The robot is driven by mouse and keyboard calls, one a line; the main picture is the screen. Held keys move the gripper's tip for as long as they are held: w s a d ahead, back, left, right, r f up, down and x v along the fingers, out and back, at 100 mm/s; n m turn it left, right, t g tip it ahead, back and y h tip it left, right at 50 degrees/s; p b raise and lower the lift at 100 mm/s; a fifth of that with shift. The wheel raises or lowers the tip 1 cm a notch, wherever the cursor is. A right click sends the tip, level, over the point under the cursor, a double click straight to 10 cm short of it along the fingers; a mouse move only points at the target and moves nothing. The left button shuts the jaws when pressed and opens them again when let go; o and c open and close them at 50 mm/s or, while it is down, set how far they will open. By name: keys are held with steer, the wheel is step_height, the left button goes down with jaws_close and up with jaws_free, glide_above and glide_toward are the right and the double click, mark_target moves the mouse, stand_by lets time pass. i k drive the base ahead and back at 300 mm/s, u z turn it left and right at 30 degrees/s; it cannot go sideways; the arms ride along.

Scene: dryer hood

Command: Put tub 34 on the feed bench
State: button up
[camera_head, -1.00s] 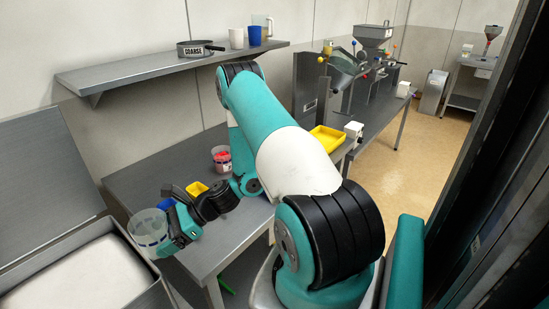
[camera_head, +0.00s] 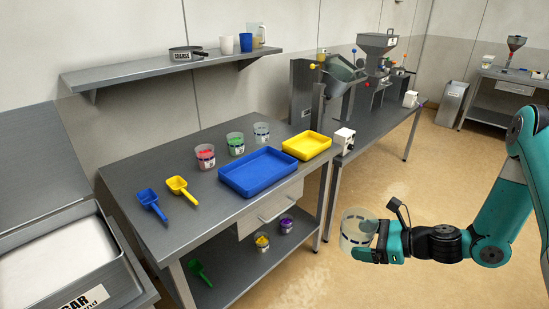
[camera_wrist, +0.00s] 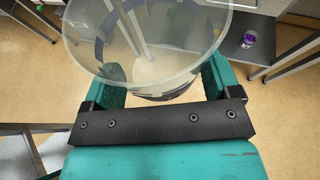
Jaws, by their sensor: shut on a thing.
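A clear tub (camera_head: 355,224) with a dark banded marking is held in my gripper (camera_head: 366,244), over open floor at the lower right of the head view. In the wrist view the same tub (camera_wrist: 150,45) sits between both fingers of my gripper (camera_wrist: 160,88), with a little pale material at its bottom. It looks roughly upright. I cannot read a number on it. A bench with a grey hopper (camera_head: 377,52) stands beyond the front table; its top (camera_head: 385,115) shows some clear room. No label names the feed bench.
The front table (camera_head: 140,170) holds scoops, several tubs, a blue tray (camera_head: 258,173) and a yellow tray (camera_head: 306,145). A bin of white sugar (camera_head: 60,262) is at left. A far bench (camera_head: 500,85) carries a funnel. A wall shelf (camera_head: 150,72) holds cups. The floor at centre right is clear.

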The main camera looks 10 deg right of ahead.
mark_target(283, 132)
steer(key=z, duration=0.5)
steer(key=i, duration=0.7)
steer(key=z, duration=0.75)
steer(key=i, duration=1.1)
steer(key=u, duration=0.55)
steer(key=i, duration=0.85)
steer(key=u, duration=0.8)
